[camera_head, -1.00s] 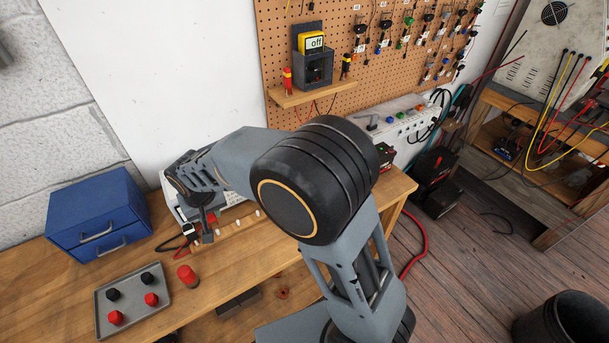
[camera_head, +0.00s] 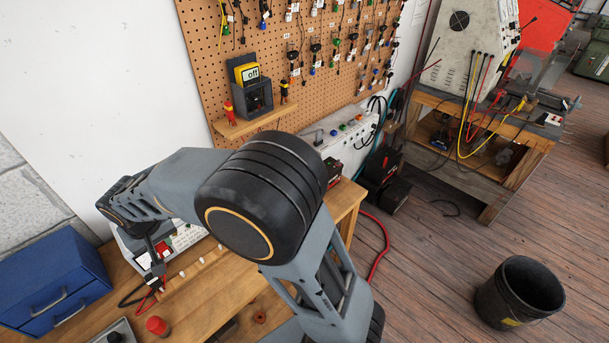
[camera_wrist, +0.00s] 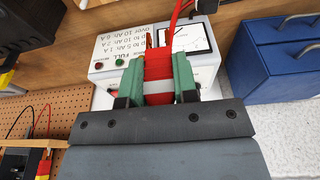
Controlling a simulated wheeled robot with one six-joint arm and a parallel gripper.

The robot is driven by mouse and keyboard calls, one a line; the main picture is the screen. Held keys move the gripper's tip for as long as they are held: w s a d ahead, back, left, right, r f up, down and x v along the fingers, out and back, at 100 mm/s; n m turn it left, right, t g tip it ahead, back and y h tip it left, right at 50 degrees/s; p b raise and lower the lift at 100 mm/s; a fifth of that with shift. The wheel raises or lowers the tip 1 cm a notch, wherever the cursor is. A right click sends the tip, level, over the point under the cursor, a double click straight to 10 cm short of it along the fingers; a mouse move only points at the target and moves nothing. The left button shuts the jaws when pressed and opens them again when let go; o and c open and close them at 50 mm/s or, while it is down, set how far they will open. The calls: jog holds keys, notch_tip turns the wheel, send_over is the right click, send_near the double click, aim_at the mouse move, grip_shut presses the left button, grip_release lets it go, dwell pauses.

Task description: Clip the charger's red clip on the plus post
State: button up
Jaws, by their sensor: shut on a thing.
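In the wrist view my gripper (camera_wrist: 158,72) is shut on the red clip (camera_wrist: 158,66), which sits between its two green fingers. A red cable (camera_wrist: 178,14) runs up from near the clip. The white charger (camera_wrist: 113,50), with printed text, a red and a green light and a meter, is right behind the clip. In the head view my gripper (camera_head: 157,262) is in front of the charger (camera_head: 186,236) on the bench, and the clip is too small to make out there. I cannot pick out the plus post with certainty.
A blue drawer box (camera_head: 50,275) stands left of the charger. A red-capped piece (camera_head: 158,326) and a grey tray (camera_head: 126,328) are at the front. A dark red-and-black item (camera_head: 333,170) is at the bench's right end. A shelf (camera_head: 250,122) hangs on the pegboard.

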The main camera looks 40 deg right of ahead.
jog(key=p+v, duration=0.1)
jog(key=v, duration=0.1)
jog(key=w+p+v, duration=0.1)
jog(key=v, duration=0.1)
jog(key=shift+s+r, duration=0.1)
jog(key=shift+r, duration=0.2)
jog(key=w+d+f+n+b, duration=0.1)
jog(key=d+n, duration=0.1)
jog(key=d, duration=1.3)
jog(key=w+d+f+n+b, duration=0.1)
jog(key=d+f+n+b, duration=0.1)
jog(key=d, duration=1.3)
jog(key=w+d+f+n+y+b, duration=0.1)
jog(key=d+f+n+b, duration=0.1)
jog(key=d, duration=1.3)
jog(key=shift+w+d+g, duration=0.15)
jog(key=shift+d+g, duration=0.15)
jog(key=shift+d, duration=0.05)
jog(key=shift+f+b, duration=0.45)
jog(key=shift+f, duration=0.2)
jog(key=shift+f, duration=0.15)
jog(key=shift+f+b, duration=0.95)
jog(key=shift+f, duration=0.15)
jog(key=o, duration=0.8)
